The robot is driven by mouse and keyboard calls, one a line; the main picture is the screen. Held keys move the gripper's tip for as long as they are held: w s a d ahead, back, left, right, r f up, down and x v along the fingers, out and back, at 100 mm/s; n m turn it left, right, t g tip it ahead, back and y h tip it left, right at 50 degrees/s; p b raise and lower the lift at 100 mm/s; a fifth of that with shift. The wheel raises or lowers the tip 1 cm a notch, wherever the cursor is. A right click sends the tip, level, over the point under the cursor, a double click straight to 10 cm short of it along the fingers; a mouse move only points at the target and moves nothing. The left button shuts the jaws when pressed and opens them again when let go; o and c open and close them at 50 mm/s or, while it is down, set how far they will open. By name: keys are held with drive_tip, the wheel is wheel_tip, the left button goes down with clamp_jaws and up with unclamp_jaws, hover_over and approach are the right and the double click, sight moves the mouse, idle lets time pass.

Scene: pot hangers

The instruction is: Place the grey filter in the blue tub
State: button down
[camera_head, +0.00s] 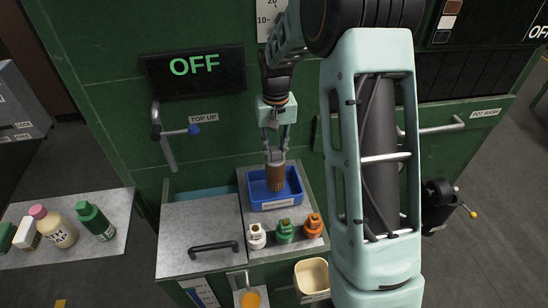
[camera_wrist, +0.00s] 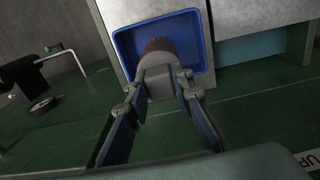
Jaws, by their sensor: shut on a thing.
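My gripper (camera_head: 273,154) points down over the blue tub (camera_head: 290,194) and is shut on the filter (camera_head: 276,178). The filter is a cylinder with a brown body and a grey end between my fingers. It looks upright, and its lower end is inside the tub's outline. I cannot tell whether it touches the tub floor. In the wrist view, my fingertips (camera_wrist: 160,82) grip the grey end of the filter (camera_wrist: 158,48), with the blue tub (camera_wrist: 204,48) around its far end. No other thing shows in the tub.
The green cabinet wall (camera_head: 125,150) rises behind. Bottles (camera_head: 60,228) stand on a shelf at left.

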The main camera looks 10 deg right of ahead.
sight(274, 160)
drive_tip(key=shift+w+a+f, duration=0.1)
drive_tip(key=shift+f, duration=0.8)
drive_tip(key=shift+w+a+f, duration=0.1)
drive_tip(key=shift+f, duration=0.75)
drive_tip(key=shift+s, duration=0.1)
drive_tip(key=shift+f, duration=0.2)
drive_tip(key=c, duration=1.7)
unclamp_jaws()
drive_tip(key=shift+r, duration=0.1)
wheel_tip(274, 160, up, 12)
drive_tip(key=shift+r+b, duration=0.1)
drive_tip(key=shift+b, duration=0.25)
